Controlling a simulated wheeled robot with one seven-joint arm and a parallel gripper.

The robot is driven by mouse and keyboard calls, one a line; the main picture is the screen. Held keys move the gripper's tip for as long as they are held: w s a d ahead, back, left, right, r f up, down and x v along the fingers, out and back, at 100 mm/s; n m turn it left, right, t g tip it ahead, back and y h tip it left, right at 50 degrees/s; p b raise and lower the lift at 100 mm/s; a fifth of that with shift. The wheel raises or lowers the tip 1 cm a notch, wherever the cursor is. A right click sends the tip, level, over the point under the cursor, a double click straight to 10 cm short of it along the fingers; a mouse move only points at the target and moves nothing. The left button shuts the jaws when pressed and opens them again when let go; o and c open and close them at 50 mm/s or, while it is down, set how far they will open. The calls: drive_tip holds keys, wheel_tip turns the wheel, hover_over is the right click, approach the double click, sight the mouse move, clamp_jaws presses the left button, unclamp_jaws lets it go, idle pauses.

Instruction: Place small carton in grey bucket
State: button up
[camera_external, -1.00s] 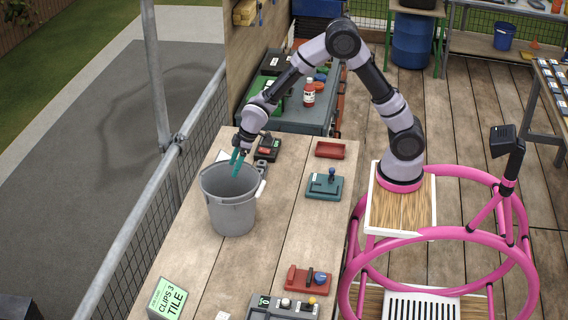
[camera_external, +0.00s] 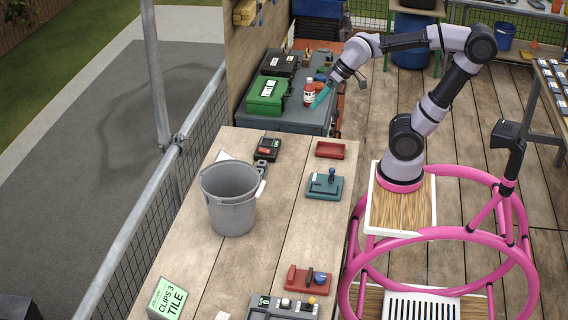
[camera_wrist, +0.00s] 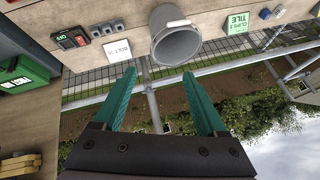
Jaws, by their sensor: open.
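The grey bucket (camera_external: 231,212) stands upright on the wooden bench, and its open mouth also shows in the wrist view (camera_wrist: 178,44). Its floor is hidden, so I cannot tell what lies inside. My gripper (camera_external: 322,96) is open, with nothing between its teal fingers (camera_wrist: 160,90). It is up past the bench's far right corner, well away from the bucket, near the red-and-white bottle. A green-and-white block marked CLIPS 3 TILE (camera_external: 168,298) is at the bench's near left; I cannot tell whether it is a carton.
A red tray (camera_external: 330,149), a teal device (camera_external: 324,187) and a red holder (camera_external: 307,280) line the bench's right side. A black-and-red device (camera_external: 267,149) stands behind the bucket. A green case (camera_external: 267,94) and bottle (camera_external: 309,93) are on the far cabinet. The bench's middle is clear.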

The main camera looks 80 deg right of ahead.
drive_tip(key=shift+m+t, duration=0.3)
drive_tip(key=shift+m, duration=0.4)
drive_tip(key=s, duration=0.6)
drive_tip(key=shift+d+r, duration=0.15)
drive_tip(key=shift+d, duration=0.1)
